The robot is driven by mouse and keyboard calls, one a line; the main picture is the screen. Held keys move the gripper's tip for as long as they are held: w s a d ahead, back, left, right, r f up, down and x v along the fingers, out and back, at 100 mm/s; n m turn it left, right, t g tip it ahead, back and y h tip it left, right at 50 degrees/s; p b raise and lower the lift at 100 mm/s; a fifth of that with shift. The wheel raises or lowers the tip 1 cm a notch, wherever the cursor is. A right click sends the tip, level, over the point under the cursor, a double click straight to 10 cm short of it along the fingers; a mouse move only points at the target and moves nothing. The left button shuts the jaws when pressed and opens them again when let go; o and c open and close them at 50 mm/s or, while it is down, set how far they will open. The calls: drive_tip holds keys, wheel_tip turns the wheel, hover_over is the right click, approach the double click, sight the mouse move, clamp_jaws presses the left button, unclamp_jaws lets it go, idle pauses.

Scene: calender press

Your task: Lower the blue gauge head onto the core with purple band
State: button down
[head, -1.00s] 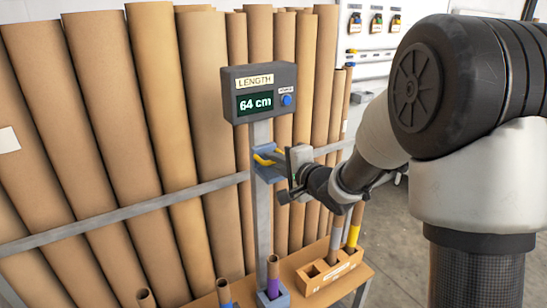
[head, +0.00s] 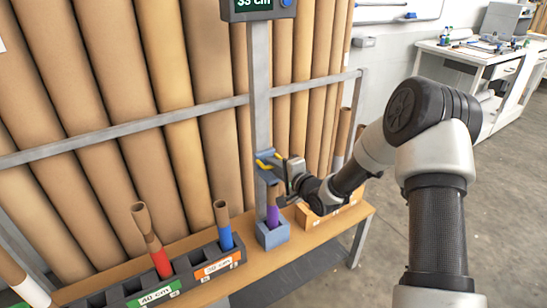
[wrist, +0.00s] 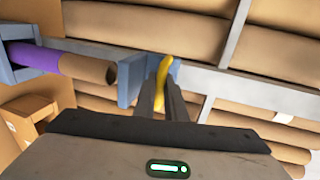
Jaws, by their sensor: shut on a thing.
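The blue gauge head (head: 266,175) is on the upright grey post, just above the core with purple band (head: 272,213). That core stands upright in a blue-grey holder (head: 272,237) at the post's foot. My gripper (head: 280,165) is shut on the gauge head's yellow handle, at its right side. In the wrist view, my fingers (wrist: 163,98) close on the yellow handle (wrist: 164,70). There, a small gap seems to show between the head's blue plate (wrist: 131,80) and the core's open brown end (wrist: 98,71). The display (head: 252,5), partly cut off, seems to read 33 cm.
A dark rack (head: 190,270) left of the holder has labelled slots with a red-banded core (head: 161,262) and a blue-banded core (head: 224,235). A wooden box (head: 312,217) stands right of the holder. Tall cardboard tubes (head: 185,110) lean behind a grey rail.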

sight(270, 172)
wheel_tip(270, 172, down, 3)
drive_tip(key=shift+f+b, duration=0.1)
drive_tip(key=shift+b, duration=0.45)
drive_tip(key=shift+f, duration=0.1)
drive_tip(key=shift+s+f, duration=0.1)
drive_tip(key=c, duration=1.8)
unclamp_jaws()
drive_tip(key=p+v, duration=0.3)
drive_tip(key=v, duration=1.4)
drive_tip(key=shift+s+d, duration=0.1)
drive_tip(key=shift+d, duration=0.1)
